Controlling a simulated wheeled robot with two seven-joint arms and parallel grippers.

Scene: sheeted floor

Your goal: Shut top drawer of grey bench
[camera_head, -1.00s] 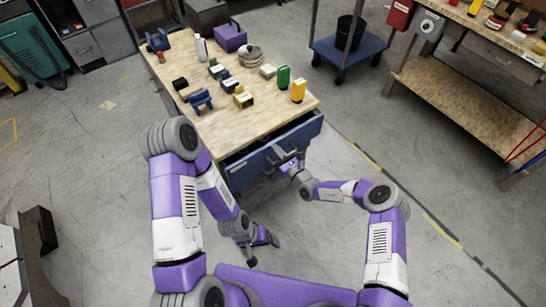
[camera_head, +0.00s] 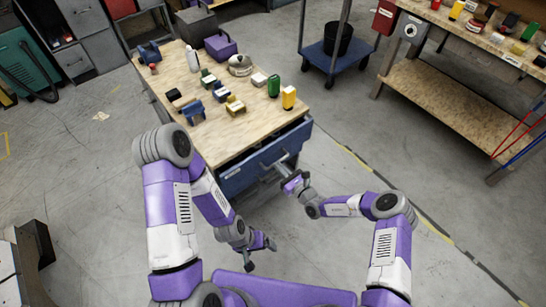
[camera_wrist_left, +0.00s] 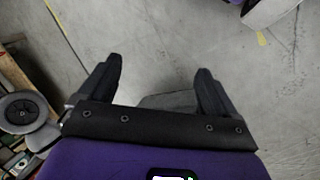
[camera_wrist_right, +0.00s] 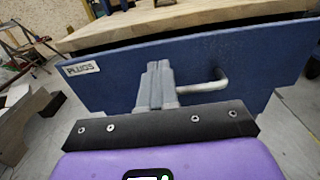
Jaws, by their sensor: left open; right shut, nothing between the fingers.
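The bench has a pale wooden top (camera_head: 232,137) and a blue top drawer (camera_head: 238,178) on its near side. The drawer front stands slightly out from the top, with a dark gap above it. In the right wrist view the drawer front (camera_wrist_right: 108,92) carries a "PLUGS" label and a grey bar handle (camera_wrist_right: 210,85). My right gripper (camera_head: 279,169) is shut and empty, pointing at the drawer front. In its wrist view the fingertips (camera_wrist_right: 159,68) cover part of the handle; I cannot tell whether they touch. My left gripper (camera_head: 260,255) is open and empty, low over the floor; its fingers (camera_wrist_left: 160,75) are spread.
A green can (camera_head: 273,86), a yellow container (camera_head: 289,97), a purple toolbox (camera_head: 220,46) and several small things stand on the bench. A blue cart (camera_head: 352,60) and another wooden bench (camera_head: 450,95) are to the right. The floor before the drawer is clear.

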